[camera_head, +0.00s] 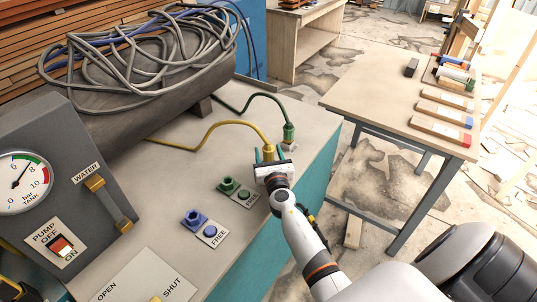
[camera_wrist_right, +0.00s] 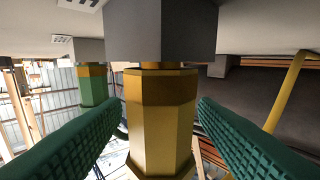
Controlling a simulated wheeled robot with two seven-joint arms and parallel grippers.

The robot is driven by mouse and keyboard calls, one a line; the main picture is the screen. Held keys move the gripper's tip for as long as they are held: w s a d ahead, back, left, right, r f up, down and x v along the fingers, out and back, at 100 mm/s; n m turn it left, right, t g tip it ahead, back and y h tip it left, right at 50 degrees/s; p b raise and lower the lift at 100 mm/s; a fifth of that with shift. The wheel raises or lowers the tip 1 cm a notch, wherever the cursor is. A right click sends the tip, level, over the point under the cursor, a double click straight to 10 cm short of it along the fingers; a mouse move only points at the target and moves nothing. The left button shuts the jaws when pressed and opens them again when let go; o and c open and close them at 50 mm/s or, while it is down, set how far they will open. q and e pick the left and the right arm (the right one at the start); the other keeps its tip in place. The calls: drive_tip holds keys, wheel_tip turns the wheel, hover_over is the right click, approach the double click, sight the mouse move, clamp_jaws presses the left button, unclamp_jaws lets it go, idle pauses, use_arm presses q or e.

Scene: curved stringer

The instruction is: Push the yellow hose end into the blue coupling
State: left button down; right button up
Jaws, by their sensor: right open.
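The yellow hose end (camera_head: 268,151) stands upright on the grey counter, at the end of the yellow hose. In the right wrist view its yellow faceted body (camera_wrist_right: 160,115) fills the middle, against a grey block (camera_wrist_right: 160,30). My right gripper (camera_head: 268,158) is open, its green ribbed fingers one on each side of the hose end, with gaps visible between fingers and body. The blue coupling (camera_head: 195,218) is on a plate marked FREE, nearer and to the left, with nothing in it. My left gripper is out of view.
An empty green coupling (camera_head: 228,185) sits between the blue one and my right gripper. A green hose end (camera_head: 289,133) stands just behind the yellow one. A grey tank with coiled hoses (camera_head: 150,65) and a gauge panel (camera_head: 60,185) border the counter at left.

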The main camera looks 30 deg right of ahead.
drive_tip(key=c, duration=1.1)
wheel_tip(320, 180, up, 10)
drive_tip(key=p, duration=0.8)
drive_tip(key=shift+p, duration=0.3)
drive_tip(key=shift+c, duration=0.2)
